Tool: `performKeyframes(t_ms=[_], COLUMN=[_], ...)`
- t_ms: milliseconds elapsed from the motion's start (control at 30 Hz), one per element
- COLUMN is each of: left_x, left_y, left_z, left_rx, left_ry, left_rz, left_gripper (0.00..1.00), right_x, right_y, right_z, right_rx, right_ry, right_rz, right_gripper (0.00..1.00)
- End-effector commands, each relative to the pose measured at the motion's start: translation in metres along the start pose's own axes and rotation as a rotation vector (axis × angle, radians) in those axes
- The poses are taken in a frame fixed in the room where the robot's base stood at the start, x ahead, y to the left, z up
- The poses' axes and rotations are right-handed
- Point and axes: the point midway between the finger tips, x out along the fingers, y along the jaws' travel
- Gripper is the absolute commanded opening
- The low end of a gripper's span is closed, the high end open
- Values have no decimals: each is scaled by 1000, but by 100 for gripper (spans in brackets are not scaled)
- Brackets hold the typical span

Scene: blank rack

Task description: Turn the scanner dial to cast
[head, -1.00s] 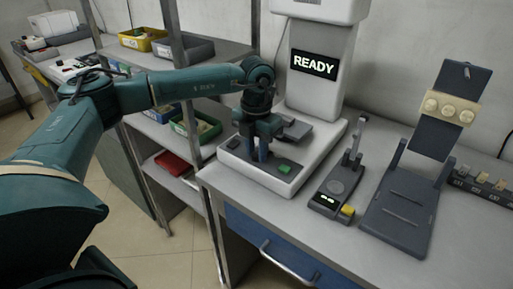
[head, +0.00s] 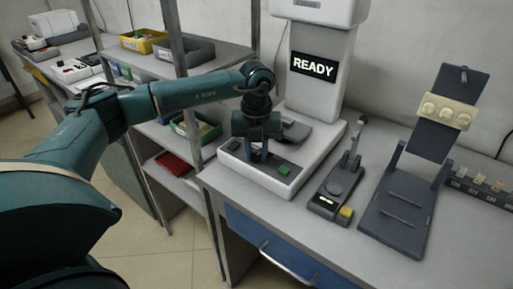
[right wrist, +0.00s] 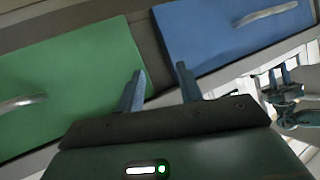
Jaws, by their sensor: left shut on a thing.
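The scanner (head: 318,105) is a tall white machine at the back of the bench, and its screen (head: 313,67) reads READY. Its white base has a dark panel with a green button (head: 284,169). My left gripper (head: 258,158) points down at the left part of this panel, left of the green button. It is shut on the scanner dial, which the fingers and wrist hide, so its marking cannot be read. My right gripper shows only in the right wrist view (right wrist: 160,72); its two fingers are apart with nothing between them.
Right of the scanner stand a small grey device (head: 334,188) with a yellow button and a dark stand (head: 397,207) holding a cream piece (head: 446,111). A shelf rack (head: 177,95) with bins is at the left. Green (right wrist: 75,85) and blue (right wrist: 230,30) drawer fronts face my right gripper.

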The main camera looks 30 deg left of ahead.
Motion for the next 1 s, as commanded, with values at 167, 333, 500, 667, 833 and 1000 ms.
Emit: performKeyframes(t_ms=[167,333,500,667,833,1000], left_x=[-2,-2,-2,-2,-2,-2], left_y=[0,0,0,0,0,0], left_z=[0,0,0,0,0,1], left_rx=[-168,-329,-491,-636,-772,-879], left_ry=[0,0,0,-1,-1,-2], left_rz=[1,0,0,0,0,-1], left_gripper=[2,2,2,2,2,2], right_x=[-2,-3,-6,-8,-10,-12], right_y=[-1,-1,-1,-2,-3,-3], right_z=[-6,-6,-7,-11,-14,-16], right_rx=[-9,-18,-27,-34,-45,-57], right_ry=[0,-9,-17,-19,-22,-26], right_rz=[2,6,10,11,14,16], right_gripper=[36,36,36,36,36,36])
